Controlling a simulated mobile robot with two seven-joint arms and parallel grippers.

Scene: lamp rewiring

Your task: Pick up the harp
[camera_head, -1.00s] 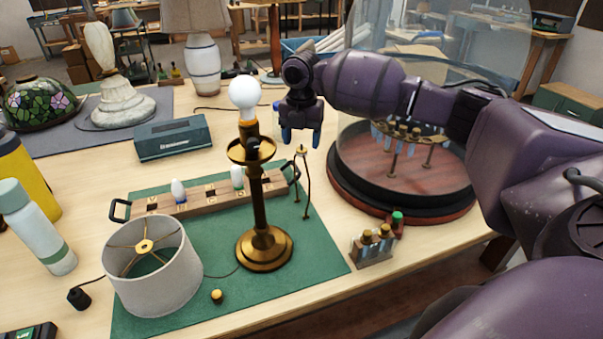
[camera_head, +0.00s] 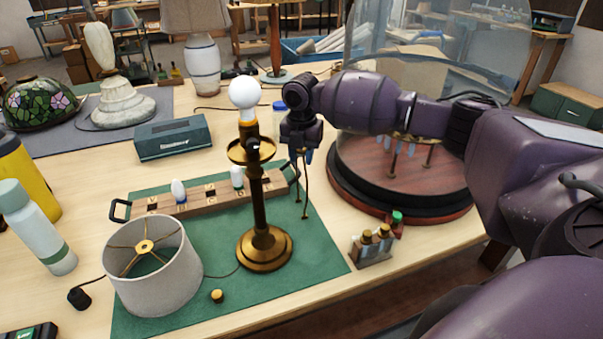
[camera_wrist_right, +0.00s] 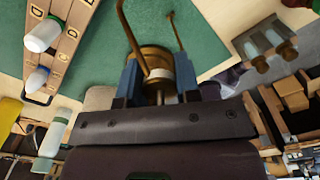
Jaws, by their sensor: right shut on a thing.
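The harp (camera_head: 305,193) is a thin brass wire loop standing at the right edge of the green mat, with its legs down. My right gripper (camera_head: 301,156) comes down over its top from above. In the right wrist view, the blue fingers of the gripper (camera_wrist_right: 157,80) are shut on the brass top of the harp (camera_wrist_right: 135,35), one on each side. The harp's two wire legs run away towards the mat there. Its feet look to be still at the mat. My left gripper is out of view.
The brass lamp (camera_head: 260,205) with a white bulb stands just left of the harp. A glass dome on a round wooden base (camera_head: 440,205) stands to the right. A bulb rack (camera_head: 215,197), a lampshade (camera_head: 165,280) and a small bottle holder (camera_head: 372,250) are close by.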

